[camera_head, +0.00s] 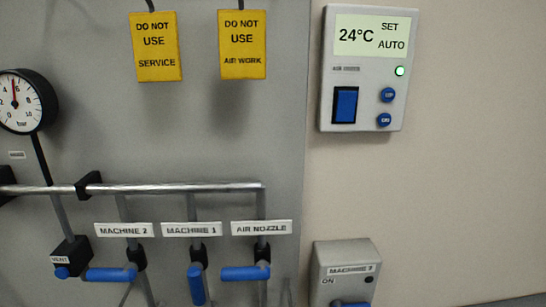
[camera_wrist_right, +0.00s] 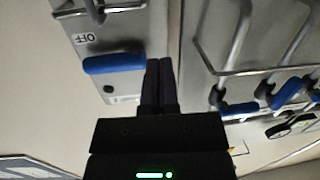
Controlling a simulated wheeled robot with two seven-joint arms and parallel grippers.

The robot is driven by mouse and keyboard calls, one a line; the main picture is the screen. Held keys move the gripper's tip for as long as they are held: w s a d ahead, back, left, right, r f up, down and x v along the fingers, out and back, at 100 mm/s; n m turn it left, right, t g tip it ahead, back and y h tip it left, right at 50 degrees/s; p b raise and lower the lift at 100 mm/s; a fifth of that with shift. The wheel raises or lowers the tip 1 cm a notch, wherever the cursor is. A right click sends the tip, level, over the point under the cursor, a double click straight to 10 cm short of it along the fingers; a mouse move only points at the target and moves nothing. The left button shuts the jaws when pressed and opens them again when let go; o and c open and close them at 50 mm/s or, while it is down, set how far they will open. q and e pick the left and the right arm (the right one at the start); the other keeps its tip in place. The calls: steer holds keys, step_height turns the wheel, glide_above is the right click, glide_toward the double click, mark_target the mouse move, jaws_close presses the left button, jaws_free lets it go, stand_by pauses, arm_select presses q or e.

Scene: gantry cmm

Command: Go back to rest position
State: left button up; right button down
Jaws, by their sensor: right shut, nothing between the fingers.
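My right gripper (camera_wrist_right: 159,66) shows in the right wrist view with its two dark fingers together and nothing between them. Its fingertips appear beside a grey switch box with a blue handle (camera_wrist_right: 113,64) and an "OFF" mark. I cannot tell whether they touch the box. The head view shows neither gripper. My left gripper is in no view.
The head view shows a gauge (camera_head: 22,101), pipes with blue valve handles (camera_head: 245,273), two yellow tags (camera_head: 242,44), a thermostat panel (camera_head: 362,105) and a grey "MACHINE 2" box (camera_head: 345,256). The wall right of the panel is bare.

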steer(key=s+f+g+b, duration=0.1)
steer(key=s+f+g, duration=0.25)
steer(key=f, duration=0.55)
steer(key=s+f+g+b, duration=0.2)
steer(key=s+f, duration=0.3)
steer(key=f, duration=0.4)
arm_select(q)
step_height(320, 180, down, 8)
steer(key=b, duration=0.4)
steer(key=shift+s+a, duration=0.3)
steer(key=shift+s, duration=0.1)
arm_select(e)
steer(key=s+d+f+g+h, duration=0.1)
steer(key=s+d+f+g, duration=0.1)
steer(key=s+f+g, duration=0.3)
steer(key=s+d+f+g+h, duration=0.1)
steer(key=s+d+f+g, duration=0.2)
steer(key=s+f, duration=1)
steer(key=s+g, duration=0.2)
steer(key=s, duration=0.9)
steer(key=shift+s+d+f+g+h, duration=0.2)
steer(key=shift+s+d+g+h, duration=0.1)
steer(key=shift+s+g, duration=0.1)
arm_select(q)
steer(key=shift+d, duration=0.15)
arm_select(e)
steer(key=shift+w, duration=0.1)
